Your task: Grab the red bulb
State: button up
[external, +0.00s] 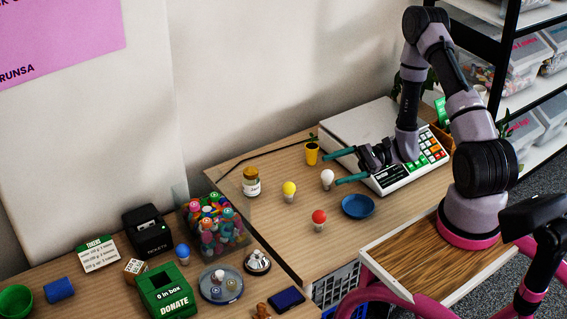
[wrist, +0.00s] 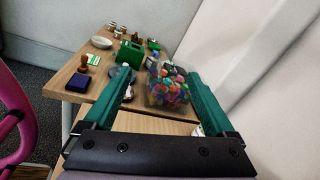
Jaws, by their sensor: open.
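The red bulb (external: 319,218) stands upright on the wooden table in the external view, left of the blue dish. I cannot make it out in the wrist view. My gripper (external: 341,167) is open, with its two green fingers apart and nothing between them. It hangs above and behind the red bulb, in front of the scale, near the white bulb. In the wrist view the open fingers (wrist: 165,78) point toward the far part of the tables.
A white bulb (external: 327,178) and a yellow bulb (external: 289,190) stand near the red one. A blue dish (external: 358,207) lies right of it. A jar (external: 251,182), a yellow cup (external: 311,153) and a scale (external: 352,122) are farther back. A blue bulb (external: 183,252) stands by the donate box (external: 168,288).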

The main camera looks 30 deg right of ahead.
notch_tip(320, 180, down, 10)
jog(key=d+m+t+h, duration=0.1)
jog(key=m+t+h, duration=0.1)
jog(key=m+t, duration=0.4)
jog(key=m+t+h, duration=0.3)
jog(key=m+t, duration=0.1)
jog(key=m, duration=0.1)
send_near(319, 215)
jog(key=w, duration=0.1)
jog(key=w+a+f, duration=0.1)
jog(key=shift+w+f, duration=0.1)
jog(key=shift+w, duration=0.3)
jog(key=x, duration=0.7)
jog(key=shift+w+f, duration=0.1)
jog(key=shift+w, duration=0.05)
jog(key=c, duration=1.1)
